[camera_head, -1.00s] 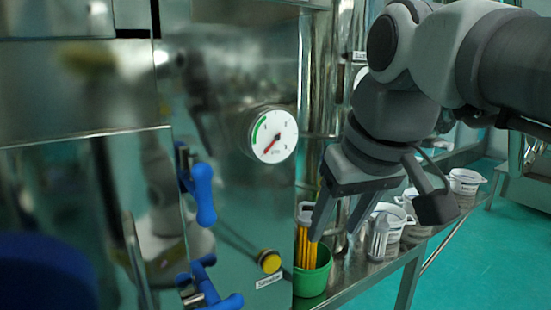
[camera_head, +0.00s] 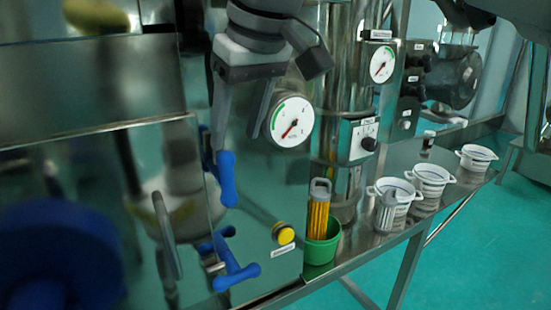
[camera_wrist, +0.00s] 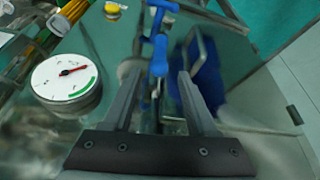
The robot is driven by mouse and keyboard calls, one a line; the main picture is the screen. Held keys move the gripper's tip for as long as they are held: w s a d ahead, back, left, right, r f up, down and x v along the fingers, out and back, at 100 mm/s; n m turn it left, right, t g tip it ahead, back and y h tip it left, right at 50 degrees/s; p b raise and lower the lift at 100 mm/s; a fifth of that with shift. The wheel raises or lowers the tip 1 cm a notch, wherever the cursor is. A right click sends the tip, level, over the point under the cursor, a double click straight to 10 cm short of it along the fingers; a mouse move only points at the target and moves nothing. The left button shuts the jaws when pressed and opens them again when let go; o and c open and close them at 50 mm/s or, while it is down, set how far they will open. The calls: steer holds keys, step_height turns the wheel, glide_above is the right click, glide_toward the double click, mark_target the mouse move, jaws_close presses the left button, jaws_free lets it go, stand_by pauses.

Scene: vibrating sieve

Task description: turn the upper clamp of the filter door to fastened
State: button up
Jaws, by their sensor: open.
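The upper clamp (camera_head: 227,180) has a blue handle at the right edge of the shiny metal filter door (camera_head: 100,160). Its handle hangs roughly downward in the head view. The lower clamp (camera_head: 230,268), also blue, sits below it. My gripper (camera_head: 237,143) is open and empty, pointing down just above the upper clamp, its left finger overlapping the clamp's top in the picture. In the wrist view the upper clamp (camera_wrist: 159,55) shows just beyond and between the fingertips (camera_wrist: 160,76). The lower clamp (camera_wrist: 160,10) shows farther off. Contact cannot be told.
A pressure gauge (camera_head: 289,121) sits close to the right of my gripper. A yellow button (camera_head: 284,234) is lower down. A green cup (camera_head: 322,246) with yellow sticks and several white tubs (camera_head: 433,179) stand on the metal bench at the right.

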mark_target(230, 165)
steer(key=x, duration=1)
steer(key=shift+w+f, duration=0.1)
steer(key=shift+f, duration=0.15)
jaws_close()
